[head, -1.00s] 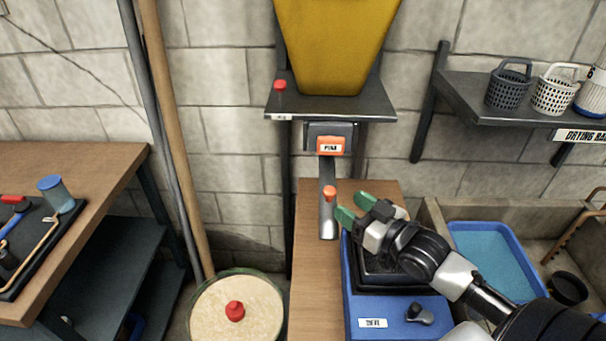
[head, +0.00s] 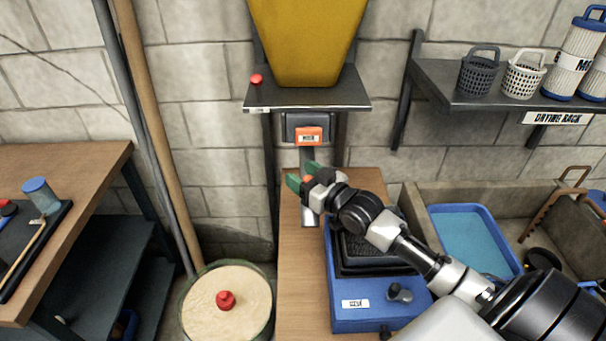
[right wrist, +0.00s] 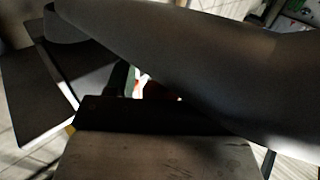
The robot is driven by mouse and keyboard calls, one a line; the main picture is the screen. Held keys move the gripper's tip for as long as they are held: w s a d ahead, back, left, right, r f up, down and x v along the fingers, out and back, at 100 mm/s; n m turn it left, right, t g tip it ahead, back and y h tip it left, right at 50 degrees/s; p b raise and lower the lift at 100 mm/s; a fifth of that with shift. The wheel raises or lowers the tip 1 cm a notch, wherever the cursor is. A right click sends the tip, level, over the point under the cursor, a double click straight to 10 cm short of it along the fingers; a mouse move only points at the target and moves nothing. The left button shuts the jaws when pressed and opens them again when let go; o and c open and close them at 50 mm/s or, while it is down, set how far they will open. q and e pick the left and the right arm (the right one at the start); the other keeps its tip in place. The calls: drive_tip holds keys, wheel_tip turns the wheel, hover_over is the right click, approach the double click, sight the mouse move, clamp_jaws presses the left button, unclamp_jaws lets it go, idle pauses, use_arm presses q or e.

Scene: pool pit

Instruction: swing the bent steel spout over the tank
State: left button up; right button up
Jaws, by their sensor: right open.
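The bent steel spout (head: 307,214) hangs below the hopper's shelf, over the wooden bench. Its orange knob is mostly hidden behind my right gripper. My right gripper (head: 302,176), with green fingertips, is open at knob height in front of the spout. I cannot tell whether it touches the knob. The right wrist view is dark and mostly blocked by a grey shape; a bit of orange shows beyond it. The round tank (head: 270,322) stands on the floor left of the bench, with a pale top and a red knob (head: 226,300) in its middle. My left gripper is out of view.
A blue scale (head: 372,318) sits on the bench under my right arm. The yellow hopper (head: 305,45) is above the spout on a dark shelf (head: 345,92). Poles (head: 155,130) lean on the wall behind the tank. The space above the tank looks clear.

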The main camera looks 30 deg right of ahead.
drive_tip(key=shift+s, duration=0.1)
clamp_jaws()
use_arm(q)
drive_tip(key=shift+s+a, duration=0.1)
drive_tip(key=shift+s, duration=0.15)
